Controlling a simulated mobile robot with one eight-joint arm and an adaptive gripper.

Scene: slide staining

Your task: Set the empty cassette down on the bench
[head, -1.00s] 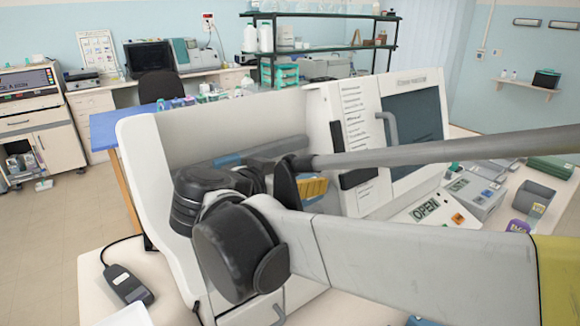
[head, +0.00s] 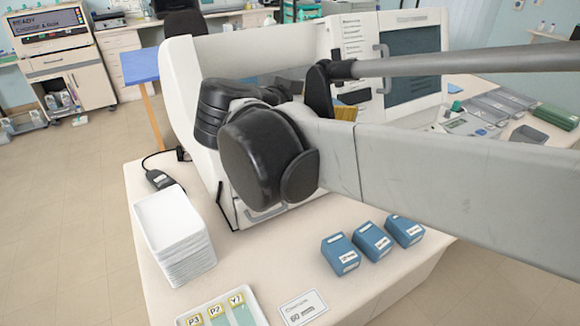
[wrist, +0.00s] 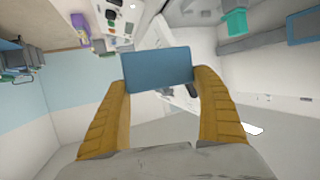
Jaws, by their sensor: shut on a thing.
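My gripper (wrist: 160,82) is shut on a blue block-shaped cassette (wrist: 157,69), held between its two yellow fingers in the wrist view. No slides show on the face turned to the camera; its inside is hidden. In the head view only a bit of yellow finger (head: 344,113) shows behind my arm, in front of the white machine; the held cassette is hidden there. The pale bench (head: 345,290) fills the lower part of the head view, below and in front of my arm.
Three blue labelled boxes (head: 372,242) stand in a row on the bench. A stack of white trays (head: 172,232), a tray with labelled slides (head: 222,306) and a small sign (head: 302,308) are at the left and front. The white machine (head: 262,50) stands behind. Bare bench lies between trays and boxes.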

